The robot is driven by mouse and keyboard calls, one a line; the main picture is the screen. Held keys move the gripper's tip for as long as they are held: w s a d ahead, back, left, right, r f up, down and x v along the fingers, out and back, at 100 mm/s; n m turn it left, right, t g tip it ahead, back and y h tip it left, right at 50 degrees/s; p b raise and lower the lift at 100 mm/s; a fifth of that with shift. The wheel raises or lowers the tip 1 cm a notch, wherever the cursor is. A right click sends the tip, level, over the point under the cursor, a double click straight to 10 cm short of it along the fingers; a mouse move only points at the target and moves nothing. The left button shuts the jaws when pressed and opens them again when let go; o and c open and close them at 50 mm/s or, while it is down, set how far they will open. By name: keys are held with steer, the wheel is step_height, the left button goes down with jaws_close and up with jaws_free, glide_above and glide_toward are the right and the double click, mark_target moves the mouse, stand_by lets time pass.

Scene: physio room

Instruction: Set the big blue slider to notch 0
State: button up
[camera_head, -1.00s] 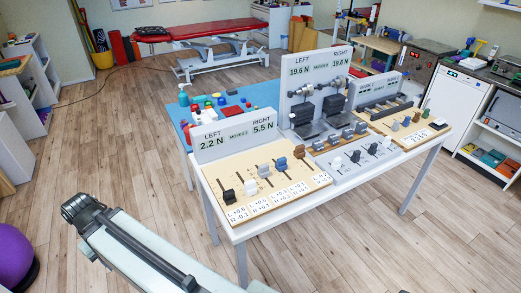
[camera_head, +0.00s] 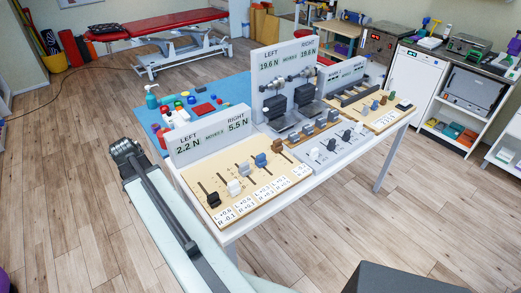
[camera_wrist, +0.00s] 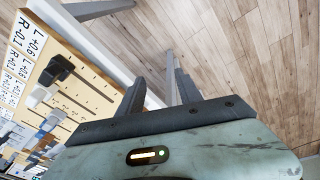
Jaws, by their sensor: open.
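The big blue slider (camera_head: 261,160) stands in its slot on the tan slider board (camera_head: 202,176), between a grey slider (camera_head: 243,171) and a brown slider (camera_head: 277,146). A white slider (camera_head: 234,187) and a black slider (camera_head: 213,199) stand nearer the front. The notch marks are too small to read. The board's display (camera_head: 210,135) reads left 2.2 N, right 5.5 N. In the wrist view my gripper (camera_wrist: 160,78) is open and empty, with its fingers over the floor beside the board. The black slider (camera_wrist: 56,71) shows left of it, apart from the fingers.
A middle panel (camera_head: 335,165) with small sliders and a right tan panel (camera_head: 385,118) share the white table. A blue mat (camera_head: 178,98) with small coloured objects lies behind. A red treatment bench (camera_head: 160,25) is at the back. The floor right of the table is clear.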

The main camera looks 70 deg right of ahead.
steer(key=s+d+r+m+g+h+p, duration=0.1)
steer(key=s+d+r+m, duration=0.15)
steer(key=s+d, duration=0.5)
steer(key=s+d+r+m+p, duration=0.1)
steer(key=s+d+m, duration=0.3)
steer(key=d, duration=0.7)
steer(key=m+g, duration=0.2)
steer(key=m, duration=0.5)
glide_toward(261, 156)
step_height(261, 156, down, 2)
steer(key=shift+n+t+h, duration=0.25)
steer(key=shift+t+h, duration=0.05)
steer(key=shift+h, duration=0.1)
steer(key=b+x, duration=0.6)
steer(key=x, duration=0.1)
steer(key=shift+s+d+f, duration=0.15)
steer(key=shift+s+f, duration=0.05)
steer(key=shift+s, duration=0.1)
steer(key=shift+r, duration=0.1)
steer(key=shift+c, duration=0.3)
jaws_close()
steer(key=shift+s, duration=0.1)
